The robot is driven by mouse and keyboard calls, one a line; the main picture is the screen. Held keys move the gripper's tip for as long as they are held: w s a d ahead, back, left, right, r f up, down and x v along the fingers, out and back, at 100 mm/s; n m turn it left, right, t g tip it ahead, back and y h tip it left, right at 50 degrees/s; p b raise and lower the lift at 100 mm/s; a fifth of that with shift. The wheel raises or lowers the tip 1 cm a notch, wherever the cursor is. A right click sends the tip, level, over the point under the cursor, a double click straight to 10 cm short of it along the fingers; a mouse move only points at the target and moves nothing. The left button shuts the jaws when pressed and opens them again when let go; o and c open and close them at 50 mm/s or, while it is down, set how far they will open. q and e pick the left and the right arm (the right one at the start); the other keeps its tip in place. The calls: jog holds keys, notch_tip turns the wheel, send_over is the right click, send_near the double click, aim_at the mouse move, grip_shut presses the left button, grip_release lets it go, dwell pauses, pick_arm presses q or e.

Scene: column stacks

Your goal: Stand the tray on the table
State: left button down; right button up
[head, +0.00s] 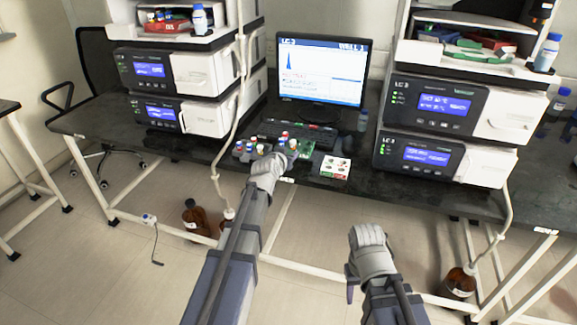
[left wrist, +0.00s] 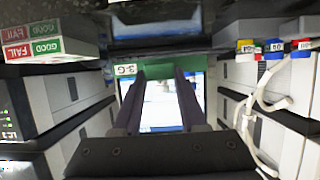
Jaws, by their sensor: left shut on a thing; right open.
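A green tray (head: 304,149) is at the front of the table (head: 190,136), before the monitor. My left gripper (head: 277,160) reaches up to its left end and is shut on it. In the left wrist view the green tray (left wrist: 125,70), with a white label reading 3-G, shows at the tips of my left gripper (left wrist: 160,75). The gripper hides part of it. I cannot tell whether it rests on the table or is a little above it. My right gripper (head: 368,248) is open and empty, in front of the table and below its edge.
Vials with coloured caps (head: 250,148) stand left of my left gripper. A white box with GOOD and FAIL labels (head: 335,167) sits to the right of the tray. A keyboard (head: 297,134) and monitor (head: 321,70) are behind. Stacked instruments (head: 440,107) flank both sides.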

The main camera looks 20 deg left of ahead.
pick_arm(q)
jog(key=shift+f+b, duration=1.45)
jog(key=shift+f, duration=0.25)
jog(key=shift+f, duration=0.15)
jog(key=shift+c, duration=2.3)
grip_release()
jog(key=shift+r, duration=0.25)
jog(key=p+v, duration=0.4)
jog(key=v, duration=0.8)
jog(key=shift+p, duration=0.35)
